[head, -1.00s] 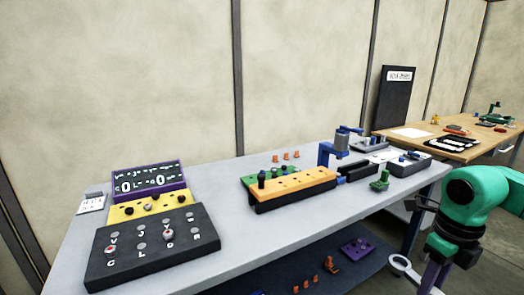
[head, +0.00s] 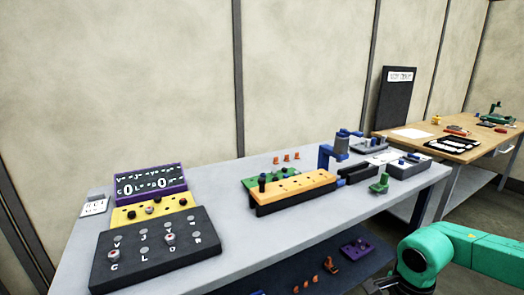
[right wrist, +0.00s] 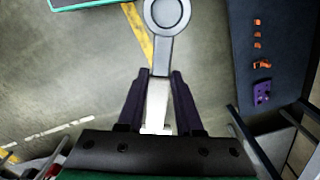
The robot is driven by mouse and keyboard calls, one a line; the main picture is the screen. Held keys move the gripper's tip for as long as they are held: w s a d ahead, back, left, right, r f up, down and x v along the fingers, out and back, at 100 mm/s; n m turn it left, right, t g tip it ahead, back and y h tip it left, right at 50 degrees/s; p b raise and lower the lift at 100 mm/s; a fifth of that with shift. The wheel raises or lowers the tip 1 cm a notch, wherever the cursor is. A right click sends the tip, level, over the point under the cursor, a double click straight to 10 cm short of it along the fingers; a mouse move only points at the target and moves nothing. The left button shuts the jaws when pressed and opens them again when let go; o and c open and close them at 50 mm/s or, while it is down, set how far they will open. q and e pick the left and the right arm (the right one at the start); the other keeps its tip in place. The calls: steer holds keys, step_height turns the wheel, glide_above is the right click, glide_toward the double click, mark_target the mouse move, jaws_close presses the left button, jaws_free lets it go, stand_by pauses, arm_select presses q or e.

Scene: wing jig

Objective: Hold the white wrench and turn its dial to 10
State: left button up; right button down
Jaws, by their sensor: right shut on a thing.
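The white wrench (right wrist: 157,105) shows in the right wrist view, with a grey ring head (right wrist: 167,12) at the top and a white lower shaft. My right gripper (right wrist: 160,74) is shut on the shaft, one dark purple finger on each side. The ring points away from the gripper. I cannot make out a dial or any number on the wrench. In the head view my green right arm comes in at the lower right, and the wrench is out of the picture. My left gripper is not in view.
A grey workbench (head: 225,232) holds a black panel with knobs (head: 150,250), an orange block (head: 290,187) and a blue fixture (head: 333,155). Orange parts and a purple block (head: 355,250) lie on its dark lower shelf. The floor (right wrist: 60,90) below the wrench looks clear.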

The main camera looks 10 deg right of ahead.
steer(key=w+a+f+n+p, duration=0.1)
steer(key=w+a+f+n, duration=0.1)
steer(key=a+n, duration=0.75)
steer(key=w+a+f+n+p, duration=0.1)
steer(key=a+n+p, duration=0.1)
steer(key=a+n, duration=0.75)
steer(key=a+r+n, duration=0.8)
steer(key=a+r, duration=0.2)
steer(key=shift+w+a+r, duration=0.25)
steer(key=shift+w+a, duration=0.05)
steer(key=shift+w, duration=0.1)
